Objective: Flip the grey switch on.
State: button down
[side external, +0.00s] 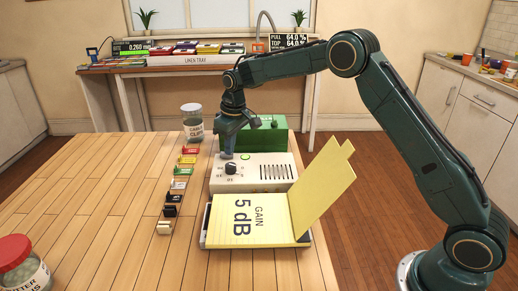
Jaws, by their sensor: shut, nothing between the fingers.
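My gripper (228,154) points down, shut and empty, at the back left of a white panel box (214,184), close behind its black dial (232,168). I cannot tell whether it touches the box. A lit green button (245,156) shows just right of the fingertips. I cannot make out a grey switch for certain. A row of small coloured pieces runs along the table left of the box, from a red one (188,150) at the back to a cream one (163,228) at the front. Whether any of these is the switch is unclear.
A yellow open folder reading "GAIN 5 dB" (235,220) lies in front of the box, one flap standing up. A green box (268,141) and a lidded jar (192,124) stand behind. A red-lidded jar (14,262) is front left. The left wooden tabletop (90,190) is clear.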

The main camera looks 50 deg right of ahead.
jog(key=shift+r, duration=3.55)
jog(key=shift+r, duration=0.1)
jog(key=s+r+m+t, duration=0.1)
jog(key=s+r, duration=0.6)
jog(key=s, duration=0.4)
jog(key=s+r+m+t, duration=0.1)
jog(key=s+r, duration=0.5)
jog(key=s, duration=0.4)
jog(key=s+f+t, duration=0.1)
jog(key=s+f, duration=0.1)
jog(key=s, duration=0.8)
jog(key=s+f+m, duration=0.1)
jog(key=s+f, duration=0.2)
jog(key=s, duration=0.8)
jog(key=shift+d+f+t, duration=0.25)
jog(key=shift+d+t, duration=0.15)
